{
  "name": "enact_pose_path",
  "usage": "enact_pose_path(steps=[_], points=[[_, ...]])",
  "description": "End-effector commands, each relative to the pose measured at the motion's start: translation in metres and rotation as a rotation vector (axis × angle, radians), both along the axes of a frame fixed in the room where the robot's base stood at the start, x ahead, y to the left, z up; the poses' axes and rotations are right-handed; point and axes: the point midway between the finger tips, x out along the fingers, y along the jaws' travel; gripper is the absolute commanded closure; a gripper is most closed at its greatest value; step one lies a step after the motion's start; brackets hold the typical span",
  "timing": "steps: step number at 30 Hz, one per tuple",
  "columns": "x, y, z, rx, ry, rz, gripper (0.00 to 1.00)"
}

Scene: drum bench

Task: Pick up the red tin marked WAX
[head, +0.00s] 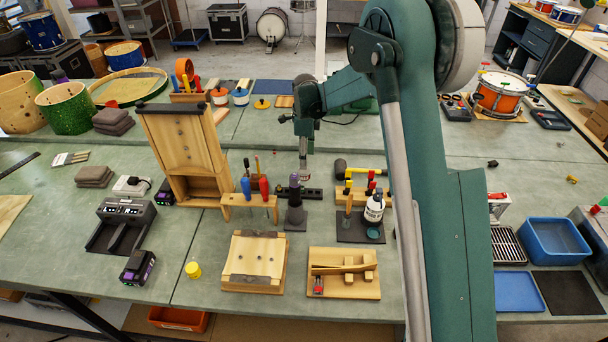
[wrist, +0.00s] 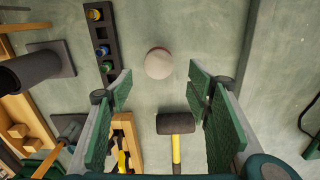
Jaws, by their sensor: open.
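In the wrist view a round object (wrist: 158,63) with a pale top and a thin reddish edge lies on the green bench top. It may be the red tin, but I can read no WAX marking. My gripper (wrist: 161,84) is open and empty. Its green-padded fingers stand on either side of the view, with the round object between and beyond their tips. In the head view my gripper (head: 303,148) points down over the middle of the bench. The object below it is small and partly hidden there.
A black-headed mallet (wrist: 177,123) with a yellow handle lies close to the round object. A dark rail (wrist: 103,45) with coloured pieces is on its other side. A wooden tool rack (head: 250,203) and a dark upright post (head: 295,205) stand nearer the front.

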Motion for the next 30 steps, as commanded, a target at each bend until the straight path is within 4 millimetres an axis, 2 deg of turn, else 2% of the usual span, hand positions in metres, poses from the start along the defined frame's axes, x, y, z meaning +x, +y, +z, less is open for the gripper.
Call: enact_pose_path(steps=[11,23,30], points=[[0.0,0.0,-0.024,0.0,0.0,0.001,0.5],[0.0,0.0,-0.027,0.0,0.0,0.001,0.5],[-0.001,0.003,-0.046,0.0,0.0,0.001,0.5]])
